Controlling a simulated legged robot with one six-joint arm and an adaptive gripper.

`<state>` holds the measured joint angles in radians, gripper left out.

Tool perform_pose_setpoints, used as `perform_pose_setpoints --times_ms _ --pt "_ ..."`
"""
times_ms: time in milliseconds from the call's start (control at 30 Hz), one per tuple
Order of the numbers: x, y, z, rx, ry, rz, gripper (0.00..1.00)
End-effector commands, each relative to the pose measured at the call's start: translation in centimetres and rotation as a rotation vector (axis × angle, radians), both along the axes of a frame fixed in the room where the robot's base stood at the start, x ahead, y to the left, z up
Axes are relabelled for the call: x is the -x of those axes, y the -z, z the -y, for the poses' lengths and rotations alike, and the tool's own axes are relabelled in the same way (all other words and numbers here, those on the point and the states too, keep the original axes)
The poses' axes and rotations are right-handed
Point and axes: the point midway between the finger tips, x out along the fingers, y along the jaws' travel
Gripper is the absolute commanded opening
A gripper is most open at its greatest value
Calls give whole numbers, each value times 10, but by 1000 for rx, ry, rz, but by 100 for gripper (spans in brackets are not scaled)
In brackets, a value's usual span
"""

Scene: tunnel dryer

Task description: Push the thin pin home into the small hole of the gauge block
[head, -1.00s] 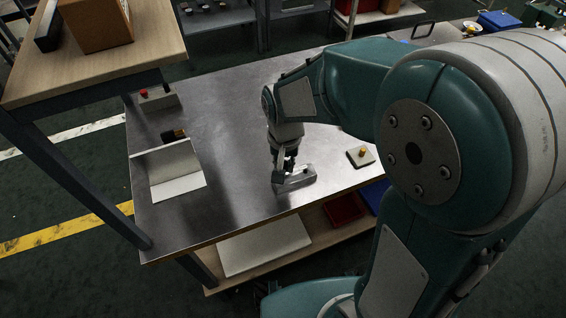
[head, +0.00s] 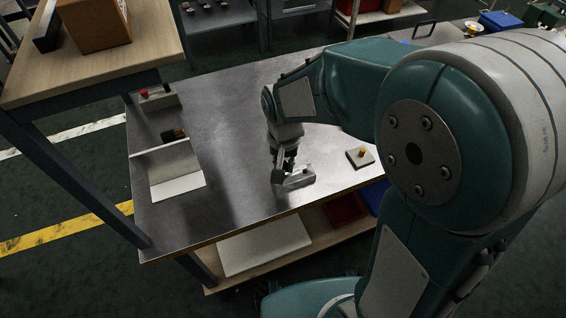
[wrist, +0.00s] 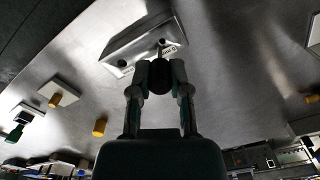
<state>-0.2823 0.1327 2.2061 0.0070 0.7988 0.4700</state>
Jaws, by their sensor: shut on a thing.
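The grey metal gauge block (head: 300,179) lies on the steel table. In the wrist view the gauge block (wrist: 138,50) is at the top, with one dark hole near its left end and a small hole at its right end. My gripper (wrist: 160,72) is shut on the dark head of the thin pin (wrist: 160,80). The pin points at the block's right end, and its tip seems to be at the small hole. How deep it sits is hard to tell. In the head view my gripper (head: 284,166) is right over the block and hides the pin.
A small plate with a yellow peg (head: 361,154) lies right of the block. A white angled tray (head: 170,172) and a box with a red button (head: 155,98) stand at the left. The table's front edge is close to the block.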

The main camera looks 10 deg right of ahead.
Motion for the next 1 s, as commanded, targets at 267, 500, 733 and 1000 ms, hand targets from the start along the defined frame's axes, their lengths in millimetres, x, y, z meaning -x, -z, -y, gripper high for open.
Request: perform_pose_setpoints --times_ms 267,500,733,1000 --pt "0 5 -1 1 -1 0 0" --pt "0 11 0 1 -1 -1 0" --pt "0 15 0 1 -1 -1 0" --pt "0 21 0 1 -1 -1 0"
